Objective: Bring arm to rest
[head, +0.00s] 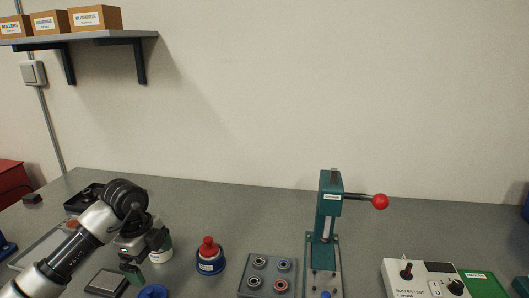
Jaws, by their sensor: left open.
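My left gripper (146,262) shows in the head view at the lower left, above the grey bench (230,190). Its arm comes in from the bottom left corner. The gripper is open, pointing down, with nothing visible between its fingers. My right gripper is out of view.
A red-topped blue pot (209,258), a grey tray with ring-shaped parts (268,274), a green press (327,220) with a red-knobbed lever and a roller test console (420,279) stand to the right. A shelf with boxes (80,40) hangs upper left. The bench's back is mostly clear.

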